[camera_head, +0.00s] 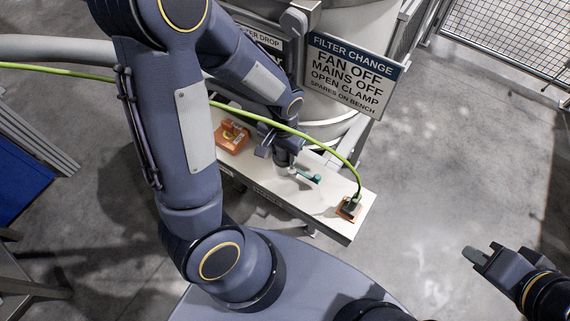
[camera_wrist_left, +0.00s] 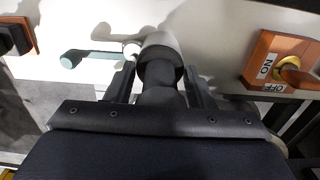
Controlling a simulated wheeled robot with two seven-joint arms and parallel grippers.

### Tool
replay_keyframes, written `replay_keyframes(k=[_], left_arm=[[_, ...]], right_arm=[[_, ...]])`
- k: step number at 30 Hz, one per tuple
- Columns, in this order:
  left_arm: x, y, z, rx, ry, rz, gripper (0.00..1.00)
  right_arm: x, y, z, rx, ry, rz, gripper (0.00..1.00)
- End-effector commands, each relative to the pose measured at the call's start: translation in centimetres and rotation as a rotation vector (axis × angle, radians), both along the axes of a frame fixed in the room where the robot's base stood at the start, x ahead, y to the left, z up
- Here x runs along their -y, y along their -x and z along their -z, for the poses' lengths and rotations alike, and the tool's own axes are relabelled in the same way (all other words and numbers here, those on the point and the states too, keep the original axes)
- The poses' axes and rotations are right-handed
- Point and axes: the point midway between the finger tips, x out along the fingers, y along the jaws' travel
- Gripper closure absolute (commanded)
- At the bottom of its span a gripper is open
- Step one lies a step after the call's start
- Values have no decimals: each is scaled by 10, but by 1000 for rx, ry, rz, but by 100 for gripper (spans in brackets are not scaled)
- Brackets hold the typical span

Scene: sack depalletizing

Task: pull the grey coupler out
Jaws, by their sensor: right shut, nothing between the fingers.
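The grey coupler (camera_wrist_left: 160,62) stands on the white bench, beside a valve with a teal lever (camera_wrist_left: 92,57). In the head view the coupler (camera_head: 283,158) is partly covered by my left gripper (camera_head: 274,147). In the left wrist view my left gripper (camera_wrist_left: 160,84) has one finger on each side of the coupler. I cannot tell whether the fingers press on it or leave a small gap. The coupler's lower joint is hidden. My right gripper (camera_head: 490,259) is shut and empty, out over the floor at the lower right.
An orange switch box (camera_head: 232,136) sits left of the coupler on the bench (camera_head: 328,193). A black plug on an orange plate (camera_head: 349,207) sits at the right end. A green cable (camera_head: 310,139) arches over the bench. A sign (camera_head: 353,75) and a white vessel stand behind.

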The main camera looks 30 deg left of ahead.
Motion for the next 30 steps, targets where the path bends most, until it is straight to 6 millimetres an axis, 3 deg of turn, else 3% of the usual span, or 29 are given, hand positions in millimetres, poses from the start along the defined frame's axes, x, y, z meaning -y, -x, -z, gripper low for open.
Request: replay_keyframes(k=[11, 30], left_arm=[[0, 0, -3, 1, 0, 0, 72], [0, 0, -29, 1, 0, 0, 72]], right_arm=[[0, 0, -2, 0, 0, 0, 100], [0, 0, -24, 0, 0, 0, 100]])
